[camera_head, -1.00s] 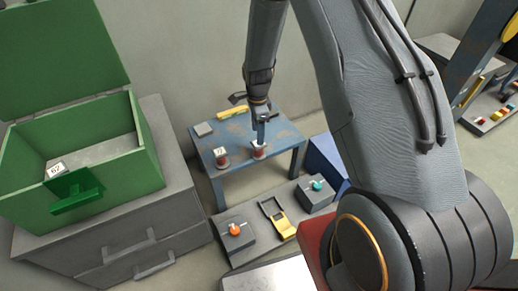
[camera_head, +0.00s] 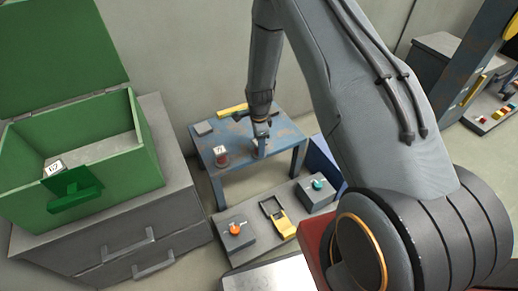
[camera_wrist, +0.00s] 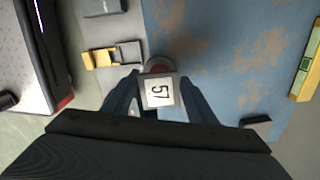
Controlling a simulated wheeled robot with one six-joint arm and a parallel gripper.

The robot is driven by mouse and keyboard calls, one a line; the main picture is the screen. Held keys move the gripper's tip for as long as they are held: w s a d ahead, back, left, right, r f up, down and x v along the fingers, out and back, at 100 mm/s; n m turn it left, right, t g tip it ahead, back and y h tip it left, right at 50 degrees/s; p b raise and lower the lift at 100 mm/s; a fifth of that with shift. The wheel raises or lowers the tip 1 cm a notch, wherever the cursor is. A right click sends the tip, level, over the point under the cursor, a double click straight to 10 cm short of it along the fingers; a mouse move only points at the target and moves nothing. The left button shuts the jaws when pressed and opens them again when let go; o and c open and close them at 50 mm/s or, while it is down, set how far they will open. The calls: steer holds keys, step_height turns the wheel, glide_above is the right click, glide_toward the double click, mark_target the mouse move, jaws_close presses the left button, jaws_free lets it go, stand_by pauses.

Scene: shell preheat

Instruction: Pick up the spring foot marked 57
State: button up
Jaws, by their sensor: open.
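The spring foot marked 57 (camera_wrist: 158,92) shows in the wrist view, with a square white label on top and a round reddish part behind it. My gripper (camera_wrist: 157,100) is open, with one finger on each side of the label. In the head view my gripper (camera_head: 261,143) is low over the blue table (camera_head: 285,138) and mostly hides this foot. I cannot tell whether the fingers touch it.
Another reddish foot (camera_head: 222,160) with a white label stands to the left on the table. A grey block (camera_head: 203,128) and a yellow item (camera_head: 232,110) lie farther back. An open green box (camera_head: 130,175) holds a labelled piece (camera_head: 55,167).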

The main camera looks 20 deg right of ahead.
steer(key=c, duration=1.1)
steer(key=shift+c, duration=0.2)
